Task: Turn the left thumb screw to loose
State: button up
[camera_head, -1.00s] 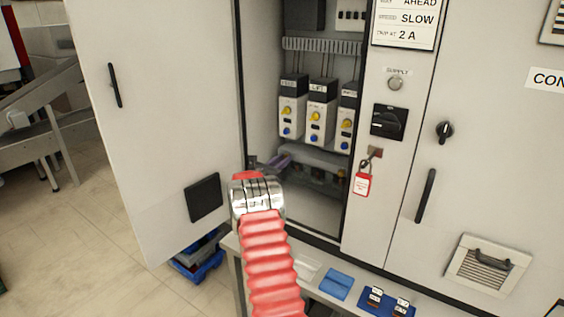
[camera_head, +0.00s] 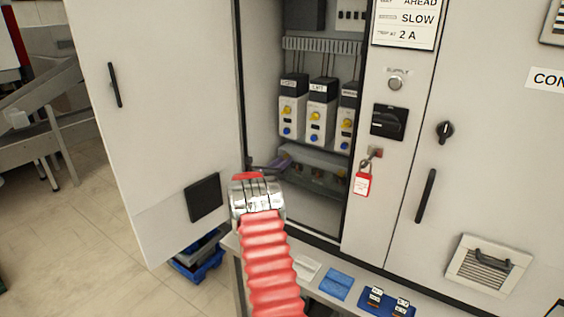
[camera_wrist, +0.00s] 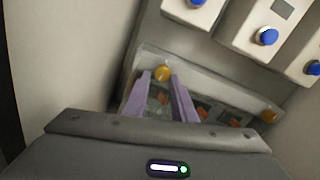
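The left thumb screw (camera_wrist: 163,73) is a round yellow-orange knob at the upper left corner of a clear cover (camera_wrist: 215,88). The right thumb screw (camera_wrist: 269,116) is at the cover's right end. My gripper (camera_wrist: 162,76) has two purple fingers, apart, with their tips on either side of the left screw. A small gap seems to show beside the knob; contact cannot be told. In the head view the cover (camera_head: 318,162) lies low inside the open cabinet, and my gripper (camera_head: 279,164) reaches its left end. The left screw is not clear there.
Drive modules (camera_head: 320,112) with yellow and blue knobs hang just above the cover. The cabinet's left wall is close on the left in the wrist view. The open door (camera_head: 160,120) stands left. A red padlock tag (camera_head: 362,184) hangs on the right.

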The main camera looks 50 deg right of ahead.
jog(key=o, duration=0.3)
jog(key=shift+r, duration=0.3)
jog(key=shift+o, duration=0.2)
jog(key=shift+a, duration=0.2)
jog(key=s+a, duration=0.1)
jog(key=a, duration=1.2)
jog(key=shift+a, duration=0.2)
jog(key=shift+s+d, duration=0.1)
jog(key=shift+s, duration=0.05)
